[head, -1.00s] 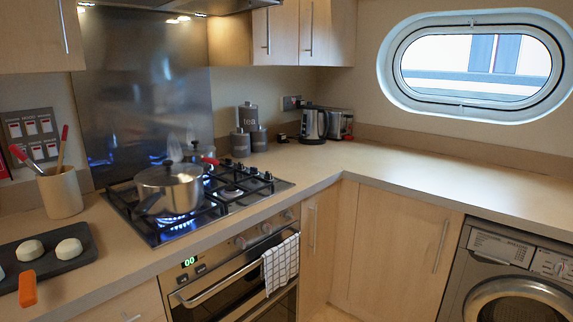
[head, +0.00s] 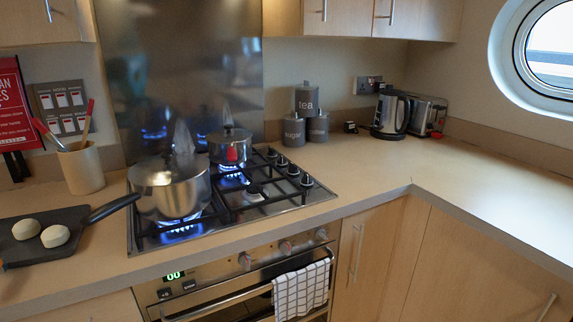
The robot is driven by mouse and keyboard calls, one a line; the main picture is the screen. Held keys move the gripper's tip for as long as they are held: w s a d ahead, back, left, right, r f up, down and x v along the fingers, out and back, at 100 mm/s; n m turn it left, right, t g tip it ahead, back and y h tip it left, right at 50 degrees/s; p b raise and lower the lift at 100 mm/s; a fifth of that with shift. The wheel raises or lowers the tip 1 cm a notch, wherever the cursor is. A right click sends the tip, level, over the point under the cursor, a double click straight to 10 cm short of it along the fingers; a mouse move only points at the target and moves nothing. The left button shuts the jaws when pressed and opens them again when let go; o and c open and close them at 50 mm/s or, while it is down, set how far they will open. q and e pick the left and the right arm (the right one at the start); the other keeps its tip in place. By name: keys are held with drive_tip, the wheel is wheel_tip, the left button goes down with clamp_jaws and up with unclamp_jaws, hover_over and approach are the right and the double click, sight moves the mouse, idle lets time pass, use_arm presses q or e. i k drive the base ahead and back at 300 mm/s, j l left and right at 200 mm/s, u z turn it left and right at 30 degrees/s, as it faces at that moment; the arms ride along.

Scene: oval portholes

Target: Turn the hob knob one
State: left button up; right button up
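The gas hob (head: 262,204) is set in the counter, with its black knobs (head: 290,169) in a row along its right side. A large steaming pot (head: 172,191) stands on the front left burner over a blue flame. The right burners look unlit. The oven below has its own knobs (head: 286,247) on its front panel. Neither of my grippers is in view.
A black pan (head: 40,243) with two pale round pieces lies on the left counter, its handle reaching the big pot. A utensil pot (head: 82,167), grey canisters (head: 306,117) and a kettle (head: 393,113) stand along the back. The right counter (head: 460,180) is clear. A checked towel (head: 301,291) hangs on the oven.

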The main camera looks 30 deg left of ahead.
sight(306, 180)
drive_tip(key=i+l+u, duration=0.25)
drive_tip(key=u, duration=0.15)
drive_tip(key=i+l+u, duration=0.45)
drive_tip(key=k+j, duration=0.05)
